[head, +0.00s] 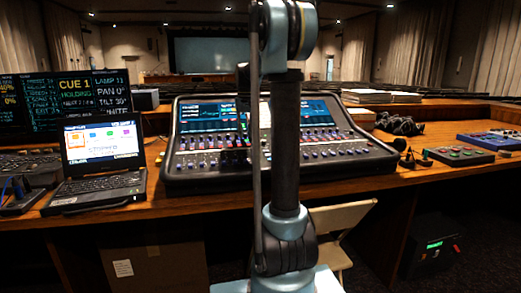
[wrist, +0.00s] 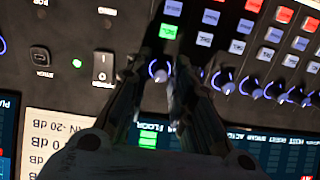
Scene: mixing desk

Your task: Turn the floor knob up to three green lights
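In the wrist view, a small pale knob with a blue-lit ring (wrist: 158,72) stands between my gripper's fingertips (wrist: 158,64). The fingers are apart, one on each side of it, with a narrow gap; contact is unclear.
A row of similar blue-lit knobs (wrist: 248,86) runs close by on the right, under lit buttons. A black rocker switch (wrist: 103,69) is on the left. In the head view, a laptop (head: 100,165) stands left of the console and small control boxes (head: 460,154) lie right.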

